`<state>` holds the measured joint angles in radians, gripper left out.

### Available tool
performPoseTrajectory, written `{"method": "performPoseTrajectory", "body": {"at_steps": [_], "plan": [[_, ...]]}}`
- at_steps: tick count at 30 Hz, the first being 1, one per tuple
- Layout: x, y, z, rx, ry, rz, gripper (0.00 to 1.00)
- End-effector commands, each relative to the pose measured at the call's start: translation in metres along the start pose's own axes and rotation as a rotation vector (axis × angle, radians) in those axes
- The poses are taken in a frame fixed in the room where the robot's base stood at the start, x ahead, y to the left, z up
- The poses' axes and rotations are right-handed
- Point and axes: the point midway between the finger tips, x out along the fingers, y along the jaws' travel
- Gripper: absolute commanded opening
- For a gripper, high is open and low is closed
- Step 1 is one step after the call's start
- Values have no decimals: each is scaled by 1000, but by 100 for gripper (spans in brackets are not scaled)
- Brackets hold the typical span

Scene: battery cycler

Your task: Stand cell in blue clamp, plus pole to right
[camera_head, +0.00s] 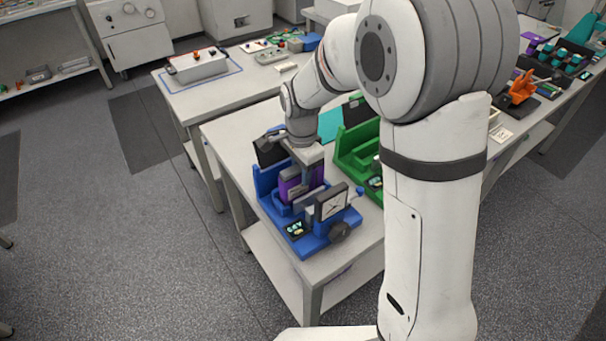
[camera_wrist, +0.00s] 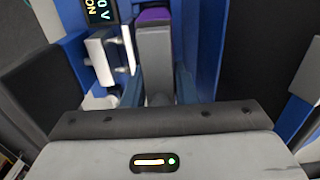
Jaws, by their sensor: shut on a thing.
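The blue clamp (camera_head: 312,245) stands at the near left corner of the table. The cell (camera_head: 289,188), purple with a grey band, is upright in the clamp's bay, between its blue back wall and the front parts. My gripper (camera_head: 303,172) is above the bay, pointing down and shut on the cell. In the wrist view the cell (camera_wrist: 154,50) shows a grey face and a purple end between blue walls of the clamp (camera_wrist: 207,45). Its poles cannot be made out, so which side plus is on cannot be told. Whether it touches the clamp floor is hidden.
The clamp's small display (camera_head: 297,229), a square dial plate (camera_head: 331,202) and a dark knob (camera_head: 340,232) sit at its front. A green clamp (camera_head: 357,148) stands close on the right. White pins (camera_wrist: 105,58) lie beside the cell in the wrist view. My arm hides part of the table.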

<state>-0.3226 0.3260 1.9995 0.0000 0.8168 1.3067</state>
Motion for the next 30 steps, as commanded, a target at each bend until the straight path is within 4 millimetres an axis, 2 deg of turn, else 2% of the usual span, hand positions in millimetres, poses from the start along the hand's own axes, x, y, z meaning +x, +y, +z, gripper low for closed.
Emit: {"method": "performPoseTrajectory", "body": {"at_steps": [4,16,17,24,30], "plan": [[14,-1,1,-2,0,-2,0],[20,-1,1,-4,1,-3,0],[21,-1,2,-4,0,-1,26],[20,-1,2,-4,0,-1,46],[20,-1,2,-4,0,-1,47]]}}
